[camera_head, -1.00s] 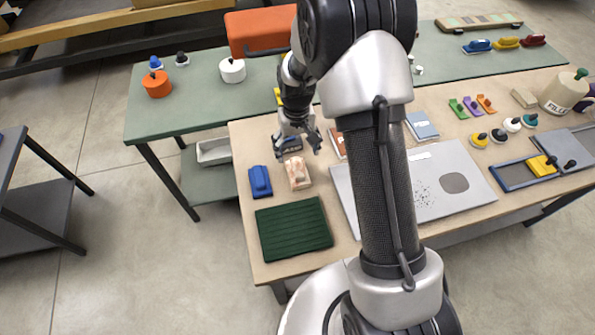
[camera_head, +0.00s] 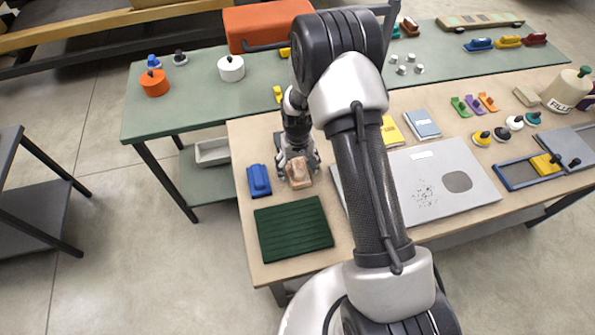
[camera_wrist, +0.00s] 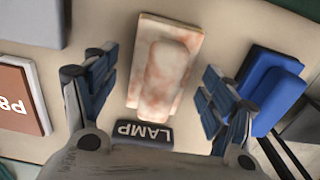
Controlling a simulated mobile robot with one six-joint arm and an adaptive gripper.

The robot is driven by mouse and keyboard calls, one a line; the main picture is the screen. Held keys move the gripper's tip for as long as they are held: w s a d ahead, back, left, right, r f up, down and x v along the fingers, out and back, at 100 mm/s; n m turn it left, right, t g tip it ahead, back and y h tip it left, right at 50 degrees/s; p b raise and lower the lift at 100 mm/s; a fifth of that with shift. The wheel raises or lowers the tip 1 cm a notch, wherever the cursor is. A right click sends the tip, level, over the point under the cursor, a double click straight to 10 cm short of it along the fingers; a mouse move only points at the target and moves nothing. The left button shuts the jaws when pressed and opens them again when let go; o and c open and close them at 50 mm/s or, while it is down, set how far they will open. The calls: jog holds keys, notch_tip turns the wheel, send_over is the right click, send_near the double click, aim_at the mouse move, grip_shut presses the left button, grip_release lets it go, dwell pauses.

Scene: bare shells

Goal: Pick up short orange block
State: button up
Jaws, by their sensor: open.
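A short, marbled cream-and-orange block (camera_head: 299,172) with a raised rounded ridge lies on the wooden table. It also shows in the wrist view (camera_wrist: 164,70), lying between my gripper's two fingers. My gripper (camera_head: 298,177) is above the block, pointing down, with its fingers spread to either side of it. In the wrist view my gripper (camera_wrist: 158,78) is open, and gaps show between its fingers and the block. The fingers partly hide the block in the head view.
A blue block (camera_head: 259,180) lies close on the left, near one finger in the wrist view. A LAMP label (camera_wrist: 143,132) lies at the block's end. A green ribbed mat (camera_head: 294,229) is in front; a grey panel (camera_head: 440,180) lies to the right.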

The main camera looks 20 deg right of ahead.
aim_at(298, 165)
jog(key=shift+c, duration=0.6)
jog(key=c, duration=1.2)
jog(key=shift+r, duration=0.15)
notch_tip(298, 165, up, 20)
jog(key=p, duration=0.3)
jog(key=shift+p, duration=0.3)
jog(key=o, duration=0.6)
jog(key=c, duration=0.4)
